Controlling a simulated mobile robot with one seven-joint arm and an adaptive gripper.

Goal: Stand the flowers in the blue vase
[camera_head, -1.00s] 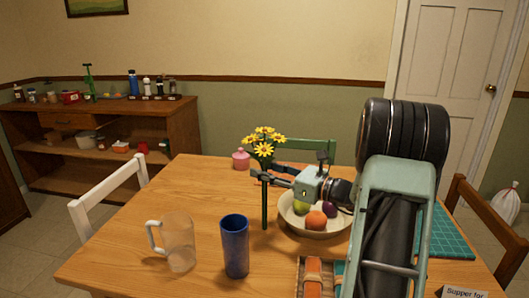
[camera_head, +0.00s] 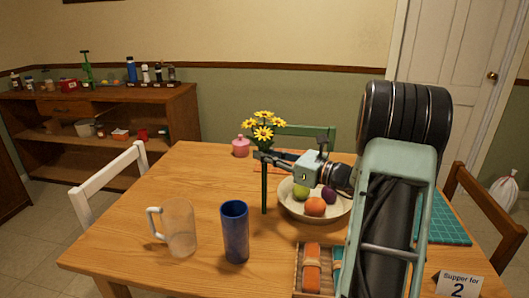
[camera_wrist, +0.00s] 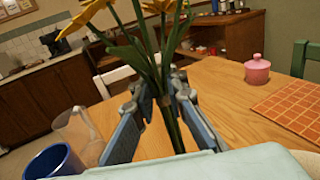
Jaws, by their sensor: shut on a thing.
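The flowers (camera_head: 264,127) are a bunch of yellow blooms on green stems, held upright above the table. My gripper (camera_head: 262,158) is shut on the stems, and the stem ends hang down below the fingers. In the wrist view the stems pass between the two fingers of my gripper (camera_wrist: 163,105). The blue vase (camera_head: 235,232) stands upright on the table, in front of and to the left of the flowers. Its open rim also shows at the lower left of the wrist view (camera_wrist: 54,162). The flowers are apart from the vase.
A clear mug (camera_head: 180,228) stands just left of the vase. A fruit bowl (camera_head: 290,207) is under my gripper's right side. A pink jar (camera_head: 241,147) is behind. Bare table lies between vase and flowers.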

